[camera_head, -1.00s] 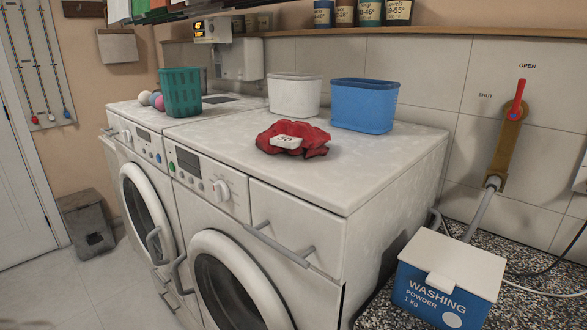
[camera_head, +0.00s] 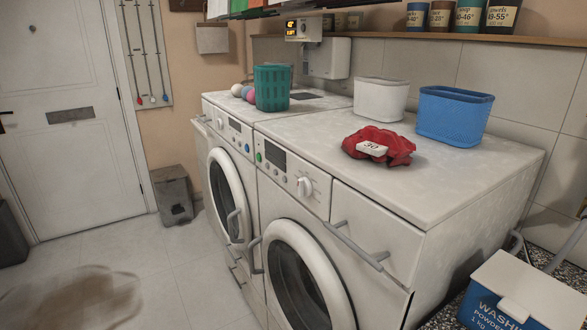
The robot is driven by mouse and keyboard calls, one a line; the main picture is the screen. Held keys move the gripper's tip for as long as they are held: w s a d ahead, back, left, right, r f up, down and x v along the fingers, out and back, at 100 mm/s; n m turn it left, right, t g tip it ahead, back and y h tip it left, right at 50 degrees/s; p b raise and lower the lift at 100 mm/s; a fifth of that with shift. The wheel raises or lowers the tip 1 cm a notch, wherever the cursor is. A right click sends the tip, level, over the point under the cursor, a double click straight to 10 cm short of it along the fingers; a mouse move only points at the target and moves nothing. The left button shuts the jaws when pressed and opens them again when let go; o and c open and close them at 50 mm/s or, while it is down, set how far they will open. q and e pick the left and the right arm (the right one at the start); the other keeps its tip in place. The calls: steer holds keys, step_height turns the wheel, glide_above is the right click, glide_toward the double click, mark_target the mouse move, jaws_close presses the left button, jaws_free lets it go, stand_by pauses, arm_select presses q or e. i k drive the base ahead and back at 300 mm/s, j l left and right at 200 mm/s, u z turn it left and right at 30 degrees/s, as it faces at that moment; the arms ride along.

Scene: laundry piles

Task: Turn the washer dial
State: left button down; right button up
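The near washer (camera_head: 440,185) stands in the middle right, with a round door (camera_head: 300,275) at its front. Its white dial (camera_head: 304,187) sits on the front panel, right of a dark display (camera_head: 275,154) and several small buttons. A second machine (camera_head: 215,120) stands beside it to the left, with its own panel and round door. A red cloth bundle (camera_head: 398,148) with a tag reading 30 lies on the near washer's top. Neither of my grippers is in view, and nothing touches the dial.
A teal basket (camera_head: 272,88), a white bin (camera_head: 380,98) and a blue bin (camera_head: 455,115) stand on the machines. A washing powder box (camera_head: 520,295) is at bottom right. Grey handles (camera_head: 355,245) stick out from the front. The floor (camera_head: 150,250) at left is mostly open, with a brown patch.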

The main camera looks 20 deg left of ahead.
mark_target(305, 186)
steer(key=z, duration=0.3)
steer(key=j+z, duration=0.3)
steer(key=i+j+z, duration=0.1)
steer(key=j+z, duration=0.15)
steer(key=j, duration=0.3)
steer(key=j+z, duration=0.25)
steer(key=j, duration=1.4)
steer(key=k+j, duration=0.1)
steer(key=j, duration=0.65)
steer(key=j+z, duration=0.1)
steer(key=j, duration=0.7)
steer(key=k+j, duration=0.15)
steer(key=j, duration=0.6)
